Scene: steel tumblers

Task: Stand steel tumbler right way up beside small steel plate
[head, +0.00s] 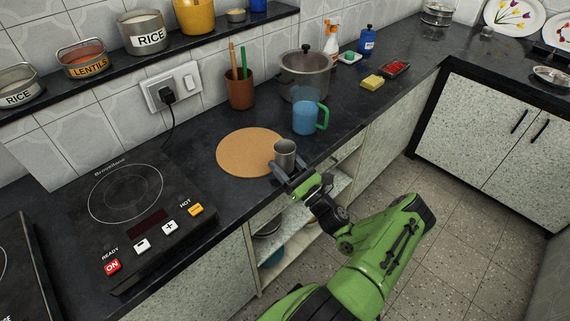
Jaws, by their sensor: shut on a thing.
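The steel tumbler (285,154) is in my gripper (286,171) at the counter's front edge, overlapping the right side of the round cork mat in the picture. Its open mouth seems to face up and it looks about upright. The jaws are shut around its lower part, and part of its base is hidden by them. I cannot tell whether it touches the counter. A shallow steel dish (552,76) lies on the far right counter; it may be the small steel plate, but I cannot tell for sure.
The cork mat (238,150) is bare. A blue cup with a green handle (305,118), a steel pot (304,75) and a brown utensil holder (240,93) stand behind. An induction hob (130,200) is left. A sponge (372,82) and red tray (395,69) lie farther right.

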